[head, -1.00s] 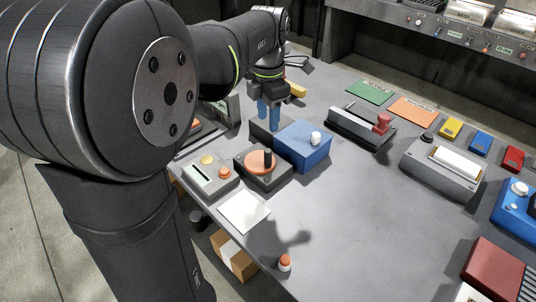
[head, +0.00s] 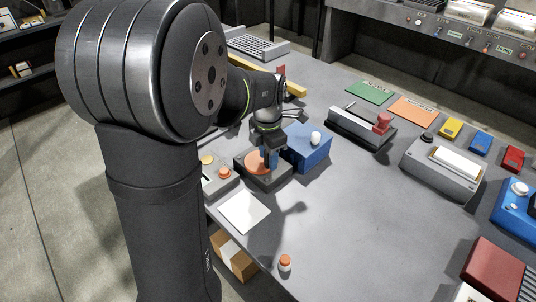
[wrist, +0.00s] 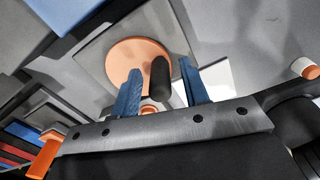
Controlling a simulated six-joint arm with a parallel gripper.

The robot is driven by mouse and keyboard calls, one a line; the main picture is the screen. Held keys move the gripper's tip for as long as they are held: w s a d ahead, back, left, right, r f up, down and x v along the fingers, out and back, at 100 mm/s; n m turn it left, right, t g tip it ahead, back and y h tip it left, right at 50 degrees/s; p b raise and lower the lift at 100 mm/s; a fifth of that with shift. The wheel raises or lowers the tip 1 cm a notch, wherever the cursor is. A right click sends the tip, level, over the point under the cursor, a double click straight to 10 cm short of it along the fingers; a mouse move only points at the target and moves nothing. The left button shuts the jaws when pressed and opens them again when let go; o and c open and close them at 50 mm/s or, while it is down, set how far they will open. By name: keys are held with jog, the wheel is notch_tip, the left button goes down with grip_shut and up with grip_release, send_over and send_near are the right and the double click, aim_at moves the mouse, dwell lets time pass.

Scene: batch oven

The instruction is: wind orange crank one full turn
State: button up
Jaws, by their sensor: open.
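The orange crank is an orange disc (head: 257,168) with an upright black handle (wrist: 160,80), set on a dark grey base (head: 281,176). In the wrist view the disc (wrist: 128,58) lies beyond the handle. My gripper (head: 268,156) is over the crank, pointing down, with its blue fingers at the handle. In the wrist view my open gripper (wrist: 159,67) has one finger on each side of the handle, with a small gap at each side. The head view partly hides the handle behind the fingers.
A blue box (head: 308,150) with a white knob stands close to the right of the crank. A grey box with an orange button (head: 224,172) stands close to the left. A white sheet (head: 244,212) lies in front. The table's middle is clear.

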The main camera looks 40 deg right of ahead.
jog(key=shift+c, duration=0.4)
grip_shut()
jog(key=shift+a+m, duration=0.1)
jog(key=shift+m, duration=0.2)
